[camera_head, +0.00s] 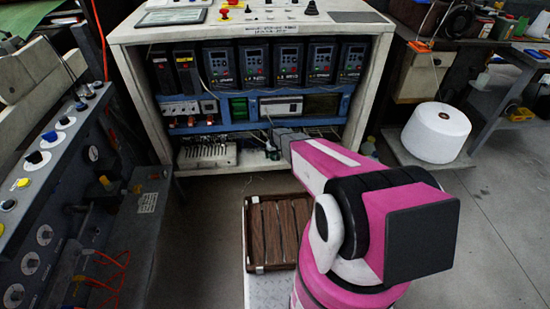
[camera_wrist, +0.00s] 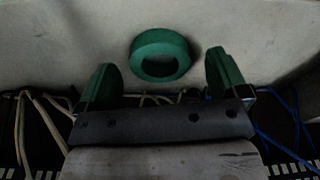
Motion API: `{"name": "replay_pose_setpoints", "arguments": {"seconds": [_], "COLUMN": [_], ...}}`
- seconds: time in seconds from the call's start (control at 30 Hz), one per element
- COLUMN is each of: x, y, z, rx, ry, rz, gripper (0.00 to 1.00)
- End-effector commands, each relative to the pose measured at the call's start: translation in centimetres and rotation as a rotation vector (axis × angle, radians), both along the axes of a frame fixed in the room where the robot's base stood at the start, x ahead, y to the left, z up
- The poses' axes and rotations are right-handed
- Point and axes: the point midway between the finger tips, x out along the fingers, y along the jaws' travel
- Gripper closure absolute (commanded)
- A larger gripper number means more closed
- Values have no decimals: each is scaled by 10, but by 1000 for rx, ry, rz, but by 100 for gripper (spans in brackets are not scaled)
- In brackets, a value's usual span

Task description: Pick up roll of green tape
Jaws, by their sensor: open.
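The roll of green tape (camera_wrist: 137,54) shows in the wrist view, a dark green ring against a pale surface. My gripper (camera_wrist: 161,64) is open, with one green finger left of the roll and one right of it. There are gaps between the roll and both fingers. The roll appears a little beyond the fingertips; its exact distance is hard to tell. In the head view my arm (camera_head: 335,170) reaches toward the lower opening of the cabinet, and I cannot make out the roll there.
The open cabinet (camera_head: 128,33) holds drives on a blue rack (camera_head: 230,126). Loose cables (camera_wrist: 38,105) lie beside my gripper in the wrist view. A tray of brown strips (camera_head: 248,235) stands before the cabinet. A white spool (camera_head: 436,133) is at right. Grey floor shows between.

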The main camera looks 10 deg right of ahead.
Motion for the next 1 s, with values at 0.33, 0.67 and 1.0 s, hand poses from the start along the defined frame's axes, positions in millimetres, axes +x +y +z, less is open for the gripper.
{"name": "replay_pose_setpoints", "arguments": {"seconds": [0.33,0.67,1.0], "x": [1,1,1], "y": [0,0,0], "z": [-11,-11,2], "rx": [0,0,0], "ry": [-1,0,-1], "rz": [0,0,0], "gripper": [14,61,61]}}
